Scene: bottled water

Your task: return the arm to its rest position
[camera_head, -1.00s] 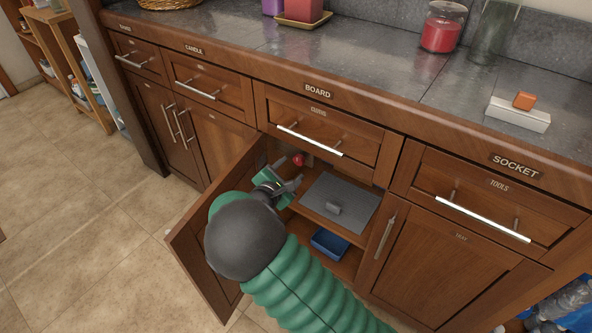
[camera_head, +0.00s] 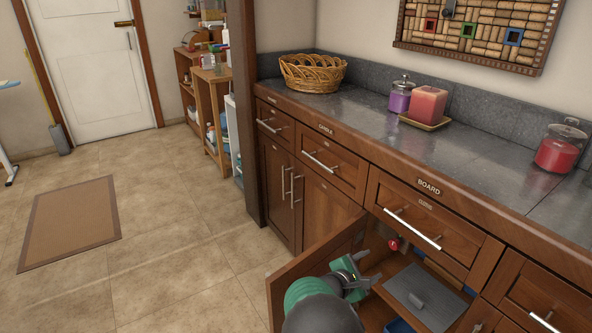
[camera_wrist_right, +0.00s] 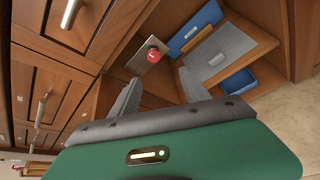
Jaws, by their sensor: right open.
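My right gripper (camera_head: 366,283) is at the open lower cabinet under the BOARD drawer, beside the open wooden door (camera_head: 300,285). In the right wrist view its two grey fingers (camera_wrist_right: 158,92) are spread apart with nothing between them. Past the fingers are a red round knob (camera_wrist_right: 153,56) on a plate, a grey board with a handle (camera_wrist_right: 218,55), a blue panel (camera_wrist_right: 195,27) and a blue tray (camera_wrist_right: 238,83). The red knob (camera_head: 394,244) and grey board (camera_head: 420,296) also show in the head view. My left gripper is not in view.
The countertop (camera_head: 470,150) holds a wicker basket (camera_head: 312,73), a purple jar (camera_head: 400,97), a pink candle (camera_head: 428,103) and a red candle jar (camera_head: 560,150). The floor on the left is clear around a brown mat (camera_head: 70,222). A white door (camera_head: 95,65) stands behind.

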